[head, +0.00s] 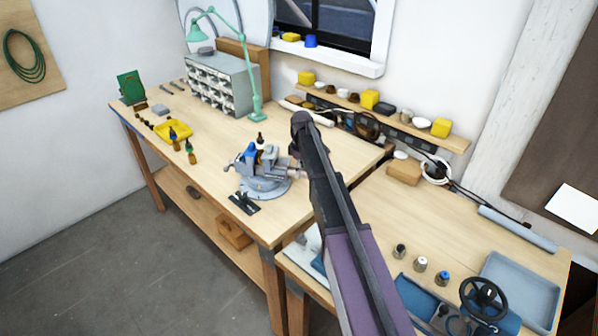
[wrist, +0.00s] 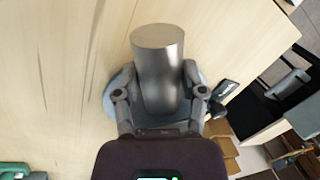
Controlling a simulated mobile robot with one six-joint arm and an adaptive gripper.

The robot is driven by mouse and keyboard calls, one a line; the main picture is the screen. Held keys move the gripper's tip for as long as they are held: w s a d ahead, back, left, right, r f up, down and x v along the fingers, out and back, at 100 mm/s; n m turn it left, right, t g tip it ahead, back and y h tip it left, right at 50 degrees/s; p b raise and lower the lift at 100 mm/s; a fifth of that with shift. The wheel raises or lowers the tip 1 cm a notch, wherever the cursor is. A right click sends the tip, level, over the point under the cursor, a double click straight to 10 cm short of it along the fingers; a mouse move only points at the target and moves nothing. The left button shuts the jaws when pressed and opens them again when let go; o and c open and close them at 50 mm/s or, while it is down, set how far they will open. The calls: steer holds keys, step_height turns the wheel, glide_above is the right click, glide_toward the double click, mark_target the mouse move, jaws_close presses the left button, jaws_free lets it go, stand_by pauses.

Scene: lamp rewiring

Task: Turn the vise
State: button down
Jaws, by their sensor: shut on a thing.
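The vise (head: 264,186) stands on the wooden bench (head: 218,180) near its front edge. It has a round grey base and blue and grey upper parts. My gripper (head: 294,168) is at the vise's right side in the head view, partly hidden by my arm. In the wrist view my gripper (wrist: 157,88) is shut on a thick grey metal cylinder of the vise (wrist: 158,52), with one finger on each side. The blue-grey round base shows beneath it. The far side of the cylinder is hidden.
A black tool (head: 244,203) lies in front of the vise. A green lamp (head: 254,105) and a drawer cabinet (head: 222,88) stand behind. A yellow tray (head: 173,130) and small bottles are to the left. The right bench holds blue trays (head: 520,285) and a black handwheel (head: 484,297).

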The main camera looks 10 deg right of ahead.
steer(key=shift+c, duration=0.8)
jaws_free()
steer(key=shift+r, duration=0.1)
step_height(320, 180, up, 9)
steer(key=p, duration=0.9)
steer(key=shift+r+p, duration=0.35)
steer(key=shift+p, duration=0.05)
